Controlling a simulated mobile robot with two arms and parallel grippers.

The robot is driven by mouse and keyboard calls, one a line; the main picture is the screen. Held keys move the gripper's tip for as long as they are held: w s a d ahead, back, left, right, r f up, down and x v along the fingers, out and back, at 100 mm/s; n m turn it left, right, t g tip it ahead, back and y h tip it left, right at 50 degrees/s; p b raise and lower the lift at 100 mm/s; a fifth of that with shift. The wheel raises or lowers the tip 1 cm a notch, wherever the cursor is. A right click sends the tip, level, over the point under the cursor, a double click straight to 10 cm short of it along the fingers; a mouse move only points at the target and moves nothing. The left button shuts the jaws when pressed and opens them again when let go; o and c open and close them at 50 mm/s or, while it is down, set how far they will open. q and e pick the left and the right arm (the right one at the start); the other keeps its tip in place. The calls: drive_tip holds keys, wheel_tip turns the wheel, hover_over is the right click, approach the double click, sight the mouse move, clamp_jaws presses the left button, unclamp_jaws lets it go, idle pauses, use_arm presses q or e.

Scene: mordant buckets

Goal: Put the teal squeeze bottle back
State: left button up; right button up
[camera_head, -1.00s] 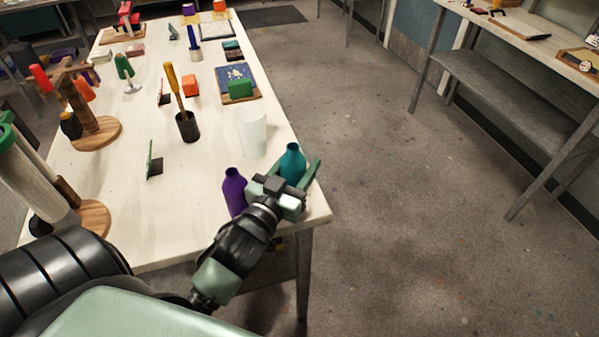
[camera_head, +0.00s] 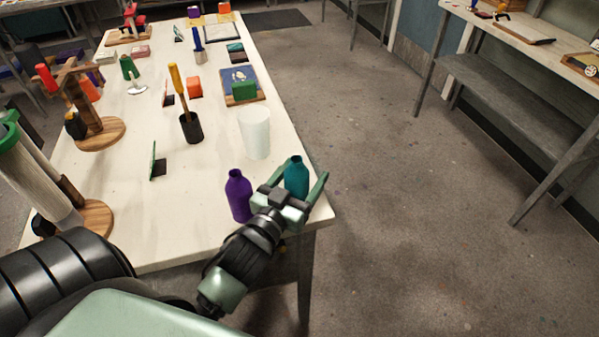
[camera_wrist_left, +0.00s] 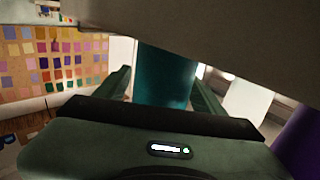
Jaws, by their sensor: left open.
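The teal squeeze bottle (camera_head: 296,177) is upright at the near right corner of the table (camera_head: 205,240). Its base is hidden behind my left gripper (camera_head: 298,182). That gripper is open, with one finger on each side of the bottle. In the left wrist view the bottle (camera_wrist_left: 166,75) is between the two fingers (camera_wrist_left: 162,92), with a small gap visible beside them. I cannot tell whether its base touches the table. My right gripper is not in view.
A purple bottle (camera_head: 238,195) stands just left of my gripper. A white cup (camera_head: 255,133) stands behind the teal bottle. A black holder with a yellow-handled tool (camera_head: 190,127) is farther left. The table's right edge is close, with open floor beyond.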

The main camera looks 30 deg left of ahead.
use_arm(q)
drive_tip(key=s, duration=0.3)
drive_tip(key=s+b, duration=0.1)
drive_tip(key=s, duration=0.3)
drive_tip(key=s+d+b, duration=0.1)
drive_tip(key=s, duration=0.3)
drive_tip(key=shift+s, duration=0.1)
drive_tip(key=shift+s+r, duration=0.15)
drive_tip(key=shift+s, duration=0.25)
